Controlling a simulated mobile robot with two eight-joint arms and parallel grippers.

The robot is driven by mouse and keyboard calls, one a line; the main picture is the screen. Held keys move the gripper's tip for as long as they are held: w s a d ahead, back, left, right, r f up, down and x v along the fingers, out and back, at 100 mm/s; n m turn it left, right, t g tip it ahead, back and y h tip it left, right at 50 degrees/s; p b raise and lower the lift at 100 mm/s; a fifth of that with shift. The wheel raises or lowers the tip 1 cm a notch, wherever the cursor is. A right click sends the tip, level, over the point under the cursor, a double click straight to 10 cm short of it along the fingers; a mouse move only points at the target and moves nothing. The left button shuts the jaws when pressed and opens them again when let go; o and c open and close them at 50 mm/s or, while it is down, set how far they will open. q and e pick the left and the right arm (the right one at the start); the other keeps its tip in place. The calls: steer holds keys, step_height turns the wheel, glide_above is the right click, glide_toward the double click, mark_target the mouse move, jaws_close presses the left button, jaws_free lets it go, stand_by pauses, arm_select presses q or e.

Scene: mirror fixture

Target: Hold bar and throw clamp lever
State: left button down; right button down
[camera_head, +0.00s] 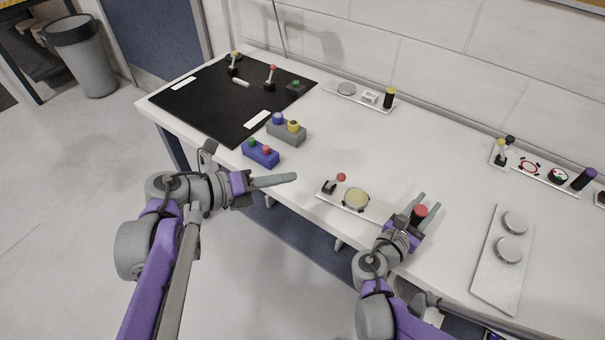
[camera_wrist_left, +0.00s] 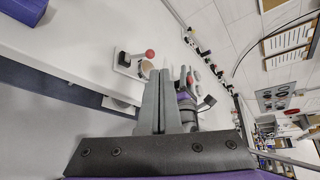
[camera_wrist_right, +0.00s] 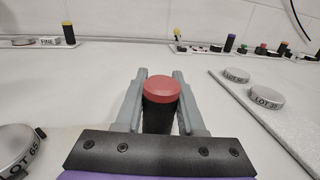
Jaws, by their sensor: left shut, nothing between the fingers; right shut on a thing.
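The bar is a black upright post with a red cap (camera_head: 420,211) at the right end of a pale fixture plate (camera_head: 372,213) by the table's front edge. It also shows in the right wrist view (camera_wrist_right: 162,90). My right gripper (camera_head: 428,201) is shut on it, one finger on each side. The clamp lever with a red ball knob (camera_head: 341,177) stands at the plate's left end, beside a small black block (camera_head: 328,187) and a round disc (camera_head: 355,197). My left gripper (camera_head: 296,177) is shut and empty, left of the lever and apart from it. The left wrist view shows the knob (camera_wrist_left: 150,53) beyond its fingers.
Button boxes, blue (camera_head: 261,153) and grey (camera_head: 286,130), stand left of the fixture. A black mat (camera_head: 215,105) with small levers lies further back. Other fixture plates (camera_head: 352,99) line the wall. A grey plate with two discs (camera_head: 489,272) lies at right.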

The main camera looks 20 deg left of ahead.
arm_select(q)
steer(key=shift+v, duration=0.95)
steer(key=shift+r, duration=0.1)
arm_select(e)
steer(key=shift+c, duration=2.2)
jaws_free()
